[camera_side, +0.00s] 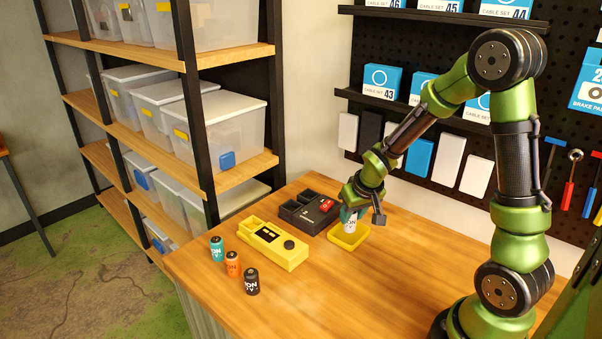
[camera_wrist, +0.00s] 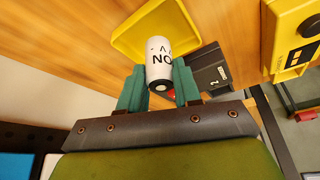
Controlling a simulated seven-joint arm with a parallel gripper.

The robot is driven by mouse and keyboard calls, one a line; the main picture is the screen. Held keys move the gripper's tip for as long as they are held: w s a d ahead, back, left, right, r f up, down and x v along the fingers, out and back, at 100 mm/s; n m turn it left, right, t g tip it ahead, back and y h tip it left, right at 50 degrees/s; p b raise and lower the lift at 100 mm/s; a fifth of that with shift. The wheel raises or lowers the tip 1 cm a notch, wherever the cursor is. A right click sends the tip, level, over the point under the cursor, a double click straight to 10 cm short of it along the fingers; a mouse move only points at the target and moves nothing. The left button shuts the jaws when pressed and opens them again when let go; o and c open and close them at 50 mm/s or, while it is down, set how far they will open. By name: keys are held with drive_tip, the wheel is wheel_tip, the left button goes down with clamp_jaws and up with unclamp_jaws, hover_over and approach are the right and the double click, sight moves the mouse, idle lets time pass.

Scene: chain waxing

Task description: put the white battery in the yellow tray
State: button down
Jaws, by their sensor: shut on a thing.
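The white battery (camera_wrist: 159,58) with black lettering is between the two teal fingers of my gripper (camera_wrist: 160,88) in the wrist view. My gripper is shut on it. In the side view the white battery (camera_side: 350,225) hangs upright below my gripper (camera_side: 353,212), over the yellow tray (camera_side: 340,240). The yellow tray (camera_wrist: 130,30) lies beyond the battery's far end in the wrist view. I cannot tell whether the battery touches the tray floor.
A yellow device (camera_side: 285,255) and a dark device with a red part (camera_side: 300,217) sit left of the tray. Teal (camera_side: 217,249), orange (camera_side: 233,264) and black (camera_side: 251,281) batteries stand near the table's left edge. The wooden table's (camera_side: 380,300) front is clear.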

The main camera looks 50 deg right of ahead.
drive_tip(key=shift+f, duration=0.9)
drive_tip(key=shift+f, duration=0.15)
drive_tip(key=c, duration=0.8)
unclamp_jaws()
drive_tip(key=v, duration=1.2)
drive_tip(key=s+a+r+t+y, duration=0.1)
drive_tip(key=s+a+r, duration=0.1)
drive_tip(key=a, duration=0.3)
drive_tip(key=s+a+r+t+y, duration=0.1)
drive_tip(key=s+a+r, duration=0.2)
drive_tip(key=a+r, duration=0.1)
drive_tip(key=s+a+r+n+t+y, duration=0.1)
drive_tip(key=s+a+r+y, duration=0.1)
drive_tip(key=s+a+r, duration=0.1)
drive_tip(key=shift+s+a+r, duration=0.1)
drive_tip(key=shift+a+r, duration=0.15)
drive_tip(key=shift+a, duration=0.4)
drive_tip(key=shift+s+a+r, duration=0.1)
drive_tip(key=shift+a+r, duration=0.2)
drive_tip(key=shift+a, duration=0.35)
